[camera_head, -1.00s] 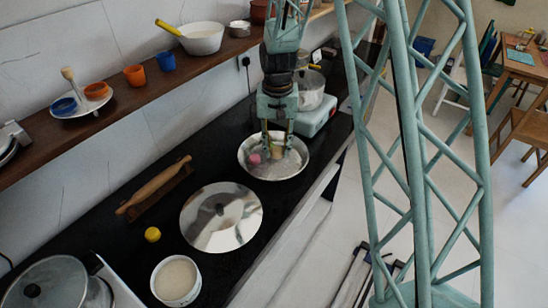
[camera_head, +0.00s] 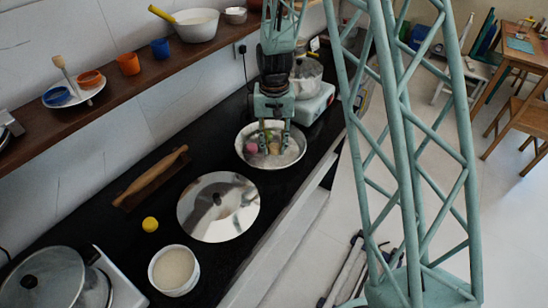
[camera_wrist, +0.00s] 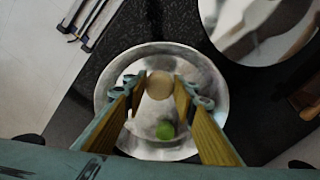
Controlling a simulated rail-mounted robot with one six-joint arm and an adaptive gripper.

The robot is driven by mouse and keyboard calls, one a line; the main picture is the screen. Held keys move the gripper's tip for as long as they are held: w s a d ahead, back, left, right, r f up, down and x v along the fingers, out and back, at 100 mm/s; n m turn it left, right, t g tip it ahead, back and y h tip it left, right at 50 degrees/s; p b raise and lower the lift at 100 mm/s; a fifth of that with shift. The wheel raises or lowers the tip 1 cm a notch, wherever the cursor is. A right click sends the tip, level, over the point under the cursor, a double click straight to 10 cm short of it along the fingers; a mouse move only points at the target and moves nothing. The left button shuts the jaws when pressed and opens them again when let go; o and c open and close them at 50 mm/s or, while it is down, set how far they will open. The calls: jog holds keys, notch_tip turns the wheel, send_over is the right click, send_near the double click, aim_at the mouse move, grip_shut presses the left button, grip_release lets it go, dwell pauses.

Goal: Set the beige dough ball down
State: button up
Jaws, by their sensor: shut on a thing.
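My gripper (camera_head: 275,148) is over the shallow metal bowl (camera_head: 297,152) and is shut on the beige dough ball (camera_head: 274,148). In the wrist view the ball (camera_wrist: 160,84) sits between the yellow-lined fingertips (camera_wrist: 159,90), above or at the pale contents of the bowl (camera_wrist: 103,82). I cannot tell whether it touches what is under it. A pink ball (camera_head: 253,147) lies in the bowl to the left of the fingers. A green ball (camera_wrist: 165,130) shows in the bowl between the fingers in the wrist view.
A round shiny metal disc (camera_head: 235,218) lies on the black counter in front of the bowl. A rolling pin (camera_head: 150,178), a yellow ball (camera_head: 150,224) and a white bowl (camera_head: 174,270) are to the left. A pot (camera_head: 306,80) stands behind the bowl.

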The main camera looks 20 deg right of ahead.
aim_at(274, 164)
jog(key=shift+f, duration=0.95)
jog(key=shift+f+b, duration=0.35)
jog(key=shift+f, duration=1.5)
jog(key=shift+f, duration=0.2)
jog(key=o, duration=0.7)
jog(key=shift+o, duration=0.4)
jog(key=shift+r, duration=0.2)
notch_tip(274, 164, up, 11)
jog(key=shift+f+p, duration=0.1)
jog(key=shift+p, duration=0.65)
jog(key=shift+r, duration=0.6)
